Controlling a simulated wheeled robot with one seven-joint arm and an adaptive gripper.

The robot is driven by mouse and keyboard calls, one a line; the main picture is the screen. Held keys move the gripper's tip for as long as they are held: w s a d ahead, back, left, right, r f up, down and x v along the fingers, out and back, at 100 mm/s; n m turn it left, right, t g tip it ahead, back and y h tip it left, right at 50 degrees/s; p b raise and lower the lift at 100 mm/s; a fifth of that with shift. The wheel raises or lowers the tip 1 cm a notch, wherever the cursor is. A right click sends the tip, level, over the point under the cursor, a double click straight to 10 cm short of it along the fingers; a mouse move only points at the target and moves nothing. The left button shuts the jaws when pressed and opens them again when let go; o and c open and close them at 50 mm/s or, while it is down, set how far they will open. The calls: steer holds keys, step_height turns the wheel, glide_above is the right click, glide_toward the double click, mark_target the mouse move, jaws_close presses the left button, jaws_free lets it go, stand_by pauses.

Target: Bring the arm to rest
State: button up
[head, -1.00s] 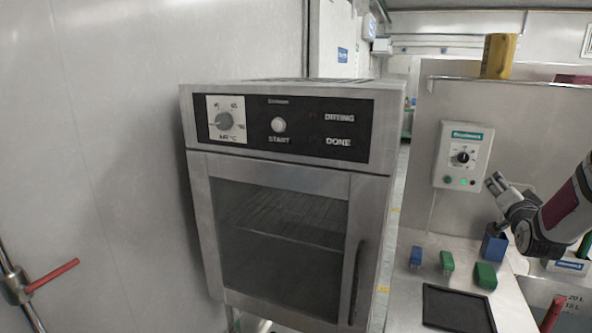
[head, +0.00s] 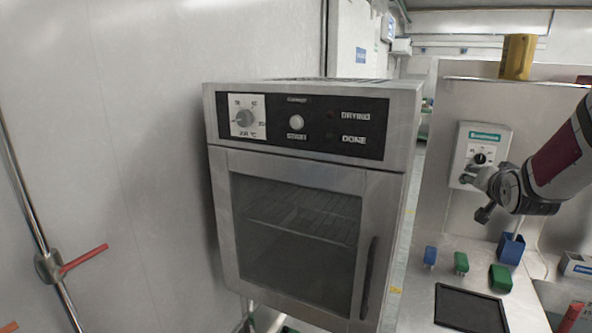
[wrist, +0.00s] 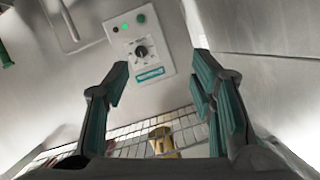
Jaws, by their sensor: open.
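My gripper (head: 478,195) is at the right of the head view, in front of the wall-mounted control box (head: 481,156). Its fingers partly cover the box's lower part there. In the wrist view my gripper (wrist: 162,95) has its two fingers spread wide apart, with nothing between them. The control box (wrist: 137,42) shows beyond the fingers with its black dial, a lit green light and a teal label. My gripper holds nothing.
A steel drying oven (head: 300,170) stands left of my arm. Below my gripper, a counter holds a blue container (head: 510,248), small blue and green items, and a black tray (head: 471,309). A yellow canister (head: 517,57) stands on the shelf above.

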steer(key=s+a+r+n+g+y, duration=0.1)
steer(key=s+a+n+g+y, duration=0.1)
steer(key=s+a, duration=0.6)
steer(key=s+a+r+n+g+y, duration=0.1)
steer(key=s+a+r+n, duration=0.2)
steer(key=a, duration=0.8)
steer(key=s+a+f+n+g+y, duration=0.1)
steer(key=s+a+f+n+g, duration=0.1)
steer(key=s+a, duration=0.4)
steer(key=s+a+f+n+g+y, duration=0.2)
steer(key=s+a, duration=0.4)
steer(key=s, duration=0.9)
steer(key=shift+s+a+f+g, duration=0.15)
steer(key=shift+f+g, duration=0.15)
steer(key=shift+f, duration=0.3)
